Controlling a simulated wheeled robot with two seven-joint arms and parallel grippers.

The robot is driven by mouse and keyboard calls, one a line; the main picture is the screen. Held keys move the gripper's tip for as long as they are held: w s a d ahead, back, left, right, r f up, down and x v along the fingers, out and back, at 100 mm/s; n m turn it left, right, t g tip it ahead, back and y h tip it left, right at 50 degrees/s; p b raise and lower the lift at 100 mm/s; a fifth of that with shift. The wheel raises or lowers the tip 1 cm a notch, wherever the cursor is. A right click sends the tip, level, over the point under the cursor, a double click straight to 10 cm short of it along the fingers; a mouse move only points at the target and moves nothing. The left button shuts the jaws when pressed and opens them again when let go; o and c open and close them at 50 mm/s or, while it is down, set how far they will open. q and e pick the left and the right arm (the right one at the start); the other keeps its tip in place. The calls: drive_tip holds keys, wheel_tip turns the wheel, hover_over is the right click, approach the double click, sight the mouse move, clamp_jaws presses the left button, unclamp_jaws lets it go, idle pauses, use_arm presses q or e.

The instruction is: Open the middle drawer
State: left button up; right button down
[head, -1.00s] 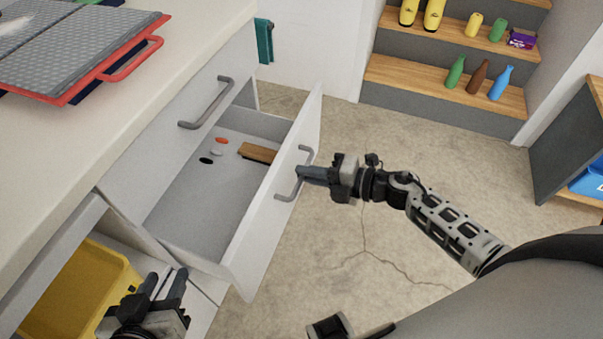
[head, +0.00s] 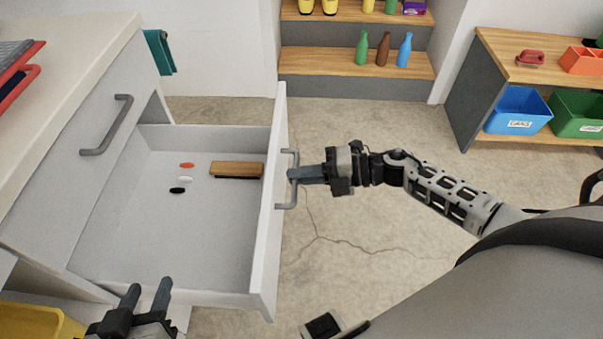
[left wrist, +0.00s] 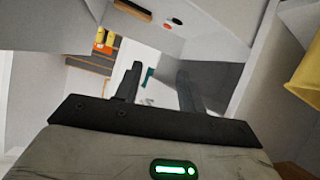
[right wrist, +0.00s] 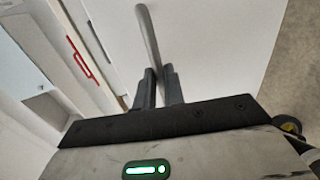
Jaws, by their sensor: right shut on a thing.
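The middle drawer (head: 205,285) is pulled well out of the white cabinet, its inside in plain view. A brown wooden block (head: 236,169) and small orange, white and black pieces (head: 181,178) lie in it. My right gripper (head: 292,174) is shut on the drawer's grey bar handle (head: 290,202); the handle also shows between the fingers in the right wrist view (right wrist: 148,35). My left gripper (head: 148,293) is open and empty by the drawer's near side, low in the head view; its spread fingers show in the left wrist view (left wrist: 158,85).
A closed drawer front with its handle (head: 108,125) is above the open one. A yellow bin (head: 35,322) is at the lower left. Shelves with bottles (head: 383,48) and a unit with blue (head: 517,110) and green bins stand behind. Floor right of the drawer is clear.

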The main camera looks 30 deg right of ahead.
drive_tip(key=c, duration=1.5)
unclamp_jaws()
drive_tip(key=shift+d, duration=0.1)
drive_tip(key=v, duration=1.6)
drive_tip(key=shift+f, duration=0.1)
